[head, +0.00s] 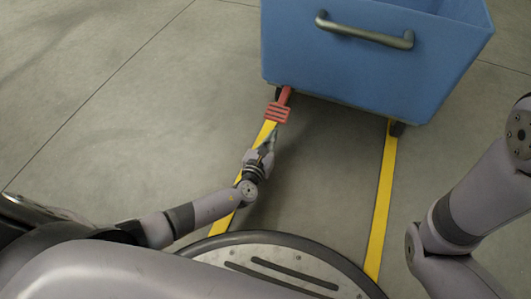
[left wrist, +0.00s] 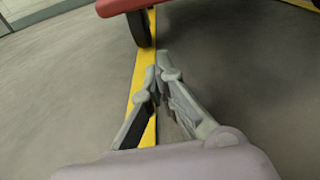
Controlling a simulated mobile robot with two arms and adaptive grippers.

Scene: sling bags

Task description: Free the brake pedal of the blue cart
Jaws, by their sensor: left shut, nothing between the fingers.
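The blue cart (head: 365,60) stands at the top of the head view with a metal handle on its near side. Its red brake pedal (head: 278,112) with dark stripes sticks out from under the cart's near left corner. My left gripper (head: 271,139) is shut and empty, just short of the pedal and low over the yellow line. In the left wrist view the shut fingers (left wrist: 158,72) point at a dark caster wheel (left wrist: 140,28). A red part (left wrist: 118,5), which looks like the pedal, shows above that wheel. My right gripper is out of view.
Two yellow floor lines run from the cart towards me, one left (head: 221,224) and one right (head: 381,205). The grey concrete floor (head: 130,110) left of the cart is clear.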

